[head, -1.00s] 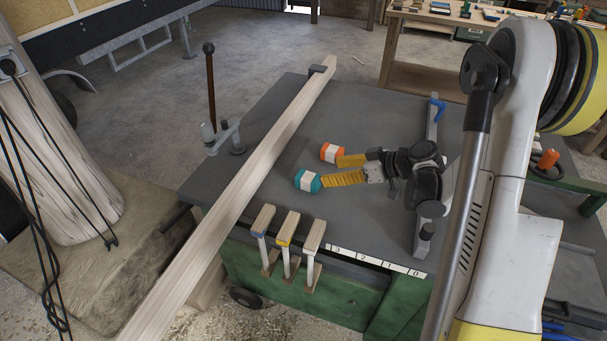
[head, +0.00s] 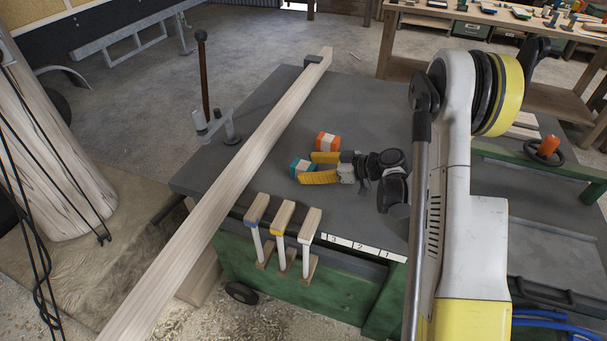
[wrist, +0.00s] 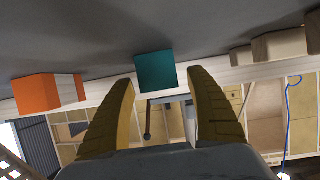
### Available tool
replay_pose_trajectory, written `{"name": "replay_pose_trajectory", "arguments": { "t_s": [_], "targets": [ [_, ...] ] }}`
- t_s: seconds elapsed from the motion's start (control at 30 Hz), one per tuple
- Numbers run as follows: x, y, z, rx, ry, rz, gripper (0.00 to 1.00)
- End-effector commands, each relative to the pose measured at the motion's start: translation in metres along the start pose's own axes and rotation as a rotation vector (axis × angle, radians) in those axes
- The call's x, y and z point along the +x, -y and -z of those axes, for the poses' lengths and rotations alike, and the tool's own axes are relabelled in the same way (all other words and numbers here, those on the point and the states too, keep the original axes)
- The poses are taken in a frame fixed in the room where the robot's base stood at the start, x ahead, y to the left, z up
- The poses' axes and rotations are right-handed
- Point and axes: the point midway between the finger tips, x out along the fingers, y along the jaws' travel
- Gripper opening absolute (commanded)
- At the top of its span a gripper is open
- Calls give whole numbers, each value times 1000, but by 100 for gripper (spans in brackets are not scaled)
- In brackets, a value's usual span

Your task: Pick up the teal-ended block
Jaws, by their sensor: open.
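The teal-ended block (head: 301,166), teal with a pale middle band, lies on the grey tabletop just in front of my gripper. In the wrist view its teal end (wrist: 155,71) faces me, at the mouth of the fingers, a little nearer the left finger. My gripper (head: 307,168) is low over the table and open, with nothing held; its yellow fingers (wrist: 162,79) stand apart in the wrist view. Part of the block is hidden by the fingers in the head view. I cannot tell whether a finger touches it.
An orange-ended block (head: 328,141) lies close beside the upper finger; it is left of the left finger in the wrist view (wrist: 40,93). A long wooden beam (head: 235,175) crosses the table to the left. Several clamps (head: 283,217) stand at the front edge. The table behind the blocks is clear.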

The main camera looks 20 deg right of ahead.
Motion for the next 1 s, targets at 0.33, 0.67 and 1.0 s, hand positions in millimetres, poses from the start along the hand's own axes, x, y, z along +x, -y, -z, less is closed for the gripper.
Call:
{"name": "replay_pose_trajectory", "arguments": {
  "t_s": [0.33, 0.67, 1.0],
  "targets": [
    [20, 0, 0, 1, 0, -1, 66],
    [20, 0, 0, 1, 0, 0, 8],
    [18, 0, 3, 1, 0, 0, 8]
  ]
}}
